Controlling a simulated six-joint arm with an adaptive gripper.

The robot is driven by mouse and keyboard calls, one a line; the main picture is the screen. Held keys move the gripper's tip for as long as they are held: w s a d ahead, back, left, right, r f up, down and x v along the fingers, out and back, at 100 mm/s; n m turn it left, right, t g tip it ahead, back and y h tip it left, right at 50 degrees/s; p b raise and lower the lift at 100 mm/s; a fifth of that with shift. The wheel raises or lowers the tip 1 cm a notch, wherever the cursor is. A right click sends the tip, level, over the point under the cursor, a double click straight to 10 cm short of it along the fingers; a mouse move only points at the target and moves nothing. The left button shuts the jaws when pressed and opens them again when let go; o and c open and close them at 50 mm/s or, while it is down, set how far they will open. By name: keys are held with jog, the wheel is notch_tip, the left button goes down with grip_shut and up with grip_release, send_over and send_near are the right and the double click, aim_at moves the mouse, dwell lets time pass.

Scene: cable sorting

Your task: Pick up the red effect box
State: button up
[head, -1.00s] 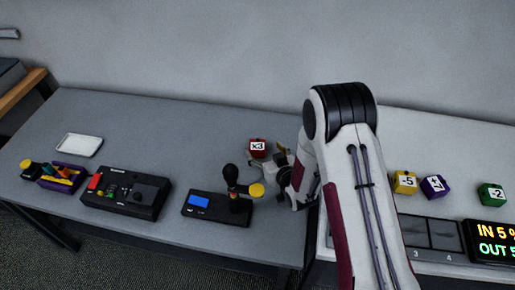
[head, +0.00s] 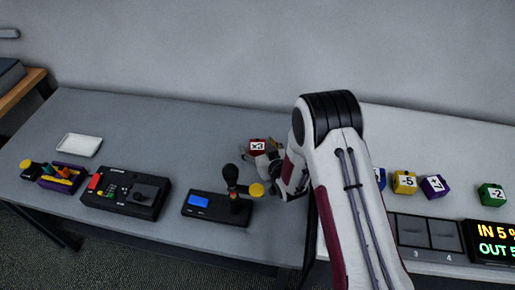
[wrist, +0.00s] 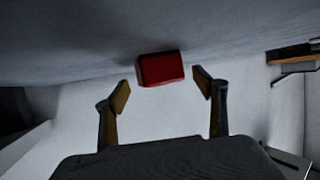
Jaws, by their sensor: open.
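The red effect box (head: 257,146) is a small cube marked "x3" on the grey table, behind the device with the blue screen. In the wrist view the red box (wrist: 161,69) lies just ahead of the fingertips, roughly centred between them. My gripper (wrist: 161,90) is open and empty, with one finger on each side of the gap. In the head view my gripper (head: 262,156) is at the box, partly hidden by my arm; I cannot tell whether it touches the box.
A yellow box (head: 404,183), a purple box (head: 435,187) and a green box (head: 491,195) sit on the right table. A white tray (head: 79,146) lies left.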

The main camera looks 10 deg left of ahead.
aim_at(257, 144)
jog(key=shift+w+a+f, duration=0.2)
jog(key=shift+w+a, duration=0.1)
jog(key=shift+w, duration=0.15)
jog(key=shift+c, duration=0.3)
jog(key=c, duration=1.8)
jog(key=shift+o, duration=0.2)
jog(key=shift+r, duration=0.1)
jog(key=shift+r, duration=4.95)
